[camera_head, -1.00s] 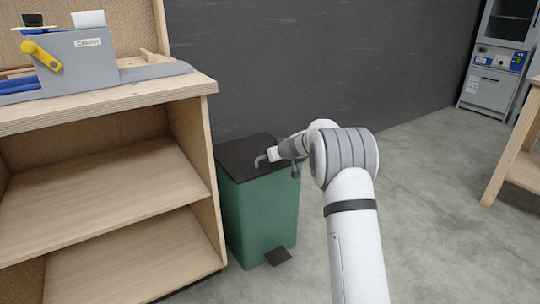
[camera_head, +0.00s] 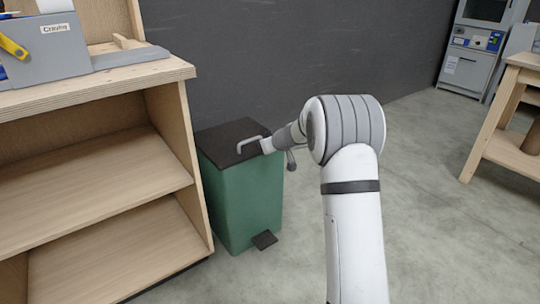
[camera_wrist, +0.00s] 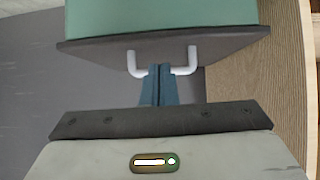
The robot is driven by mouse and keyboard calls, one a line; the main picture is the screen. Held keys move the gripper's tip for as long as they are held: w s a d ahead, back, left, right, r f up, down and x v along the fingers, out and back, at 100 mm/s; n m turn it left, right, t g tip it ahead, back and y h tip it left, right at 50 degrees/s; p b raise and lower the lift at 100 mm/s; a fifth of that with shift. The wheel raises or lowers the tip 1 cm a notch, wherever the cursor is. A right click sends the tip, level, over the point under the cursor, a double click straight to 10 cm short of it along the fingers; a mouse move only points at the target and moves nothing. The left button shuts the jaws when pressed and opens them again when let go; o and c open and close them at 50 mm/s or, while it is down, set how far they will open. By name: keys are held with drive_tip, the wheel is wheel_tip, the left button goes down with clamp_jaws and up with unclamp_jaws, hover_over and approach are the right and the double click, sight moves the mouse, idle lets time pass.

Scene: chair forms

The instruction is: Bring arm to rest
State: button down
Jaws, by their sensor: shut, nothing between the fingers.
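My gripper (camera_head: 264,146) is shut and empty at the end of my outstretched arm, over the green bin (camera_head: 242,205). The bin has a dark lid (camera_head: 222,141) with a pale U-shaped handle (camera_head: 248,141). The lid looks closed. In the wrist view, the blue fingers (camera_wrist: 158,70) are together, right in front of the middle of the white handle (camera_wrist: 185,68) and hiding part of it. I cannot tell whether they touch it.
A wooden shelf unit (camera_head: 185,75) stands close on the left, with a grey holder (camera_head: 50,48) on top. A dark wall (camera_head: 330,45) is behind the bin. A wooden table (camera_head: 488,130) and a grey cabinet (camera_head: 468,70) are at right. Floor between is clear.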

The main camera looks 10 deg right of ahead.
drive_tip(key=s+a+r+g+p, duration=0.2)
drive_tip(key=s+r+p, duration=0.8)
drive_tip(key=s+r, duration=0.25)
drive_tip(key=s+a+r+g+p, duration=0.2)
drive_tip(key=s+a+r+p, duration=0.1)
drive_tip(key=s+r+p, duration=0.95)
drive_tip(key=s+d+r+m+g+h+p, duration=0.1)
drive_tip(key=s+d+r+m+h+p, duration=0.1)
drive_tip(key=s+r+p, duration=0.7)
drive_tip(key=s+d+r+m+g+h+p, duration=0.2)
drive_tip(key=s+r+p, duration=0.7)
drive_tip(key=s, duration=0.5)
wheel_tip(320, 180, up, 2)
drive_tip(key=shift+s+d+r+m+h, duration=0.1)
drive_tip(key=shift+s+d+m+h, duration=0.25)
drive_tip(key=shift+d+m, duration=0.45)
drive_tip(key=shift+d, duration=0.15)
